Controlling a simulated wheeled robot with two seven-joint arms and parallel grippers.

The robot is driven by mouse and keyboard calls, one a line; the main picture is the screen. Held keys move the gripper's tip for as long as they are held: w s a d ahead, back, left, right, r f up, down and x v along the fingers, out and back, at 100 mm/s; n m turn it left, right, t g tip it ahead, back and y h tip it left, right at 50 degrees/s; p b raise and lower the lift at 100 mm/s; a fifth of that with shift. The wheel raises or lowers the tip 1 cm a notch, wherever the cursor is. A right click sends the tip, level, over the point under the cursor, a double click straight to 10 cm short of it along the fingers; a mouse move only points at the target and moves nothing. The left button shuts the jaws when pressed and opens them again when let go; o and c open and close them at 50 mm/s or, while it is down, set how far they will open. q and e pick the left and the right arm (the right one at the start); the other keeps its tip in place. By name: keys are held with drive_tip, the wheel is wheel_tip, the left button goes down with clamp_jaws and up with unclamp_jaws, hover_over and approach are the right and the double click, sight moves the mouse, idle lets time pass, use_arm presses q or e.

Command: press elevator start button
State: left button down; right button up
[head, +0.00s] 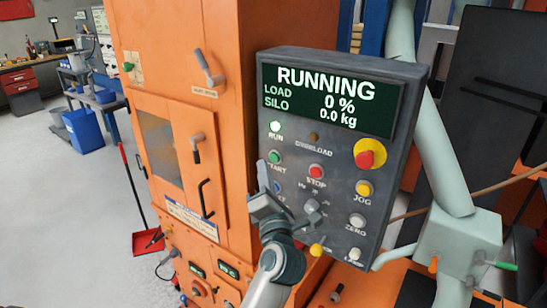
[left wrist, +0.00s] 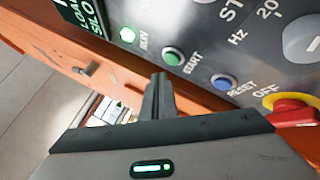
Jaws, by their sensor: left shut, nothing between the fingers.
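The green START button (head: 274,157) is on the left side of the grey control panel (head: 342,205), below the lit green RUN lamp (head: 275,127). The panel's display (head: 325,95) reads RUNNING, load 0 %, silo 0.0 kg. My left gripper (head: 262,166) is shut and empty, its fingertips just left of and slightly below START. In the left wrist view, the shut fingertips (left wrist: 159,80) point towards the panel beside the green START button (left wrist: 173,56), which is uncovered. The fingers look clear of the button; their exact distance from the panel is hard to tell. My right gripper is not in view.
A red emergency stop (head: 367,158) on a yellow base, a red STOP button (head: 317,171) and a blue RESET button (left wrist: 223,83) are nearby. The orange elevator casing (head: 215,120) stands left of the panel. A pale pipe (head: 440,150) runs at right.

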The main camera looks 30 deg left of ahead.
use_arm(q)
drive_tip(key=shift+s+a+p, duration=0.1)
drive_tip(key=shift+s+p, duration=0.55)
drive_tip(key=shift+s, duration=1.35)
drive_tip(key=shift+r, duration=0.1)
